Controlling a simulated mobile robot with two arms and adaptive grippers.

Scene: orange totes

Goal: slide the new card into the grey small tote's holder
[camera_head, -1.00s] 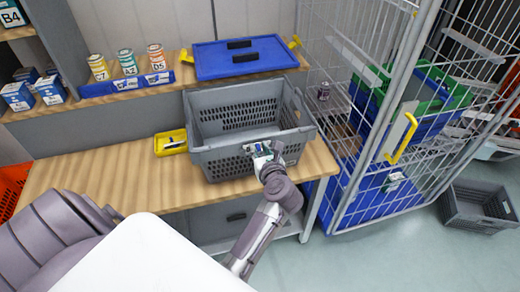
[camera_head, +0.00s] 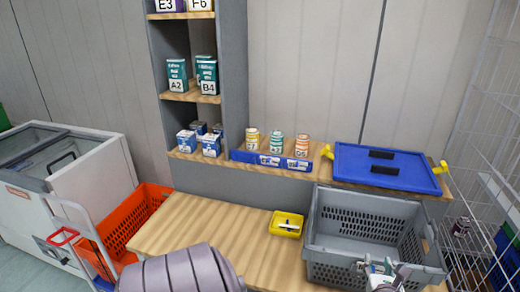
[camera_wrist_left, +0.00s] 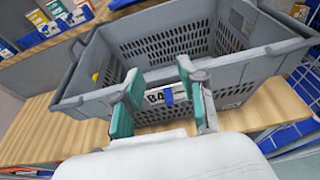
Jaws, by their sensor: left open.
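The grey small tote (camera_head: 330,258) stands on the wooden bench at the right of the head view. Its slatted front wall also shows in the left wrist view (camera_wrist_left: 105,108). A white card with dark print (camera_wrist_left: 158,97) and a blue patch beside it sit at the tote's front wall, between my fingers. I cannot tell how deep the card sits in the holder, which is mostly hidden. My left gripper (camera_wrist_left: 160,88) is open, its teal-padded fingers on either side of the card. It shows at the tote's front in the head view (camera_head: 378,268). My right gripper is out of view.
A yellow tray (camera_head: 276,231) with a dark item lies left of the tote. A blue bin (camera_head: 242,157) with cans and a blue lid (camera_head: 350,181) lie on the ledge behind. A wire cage (camera_head: 490,190) stands right. The bench's left part (camera_head: 190,225) is clear.

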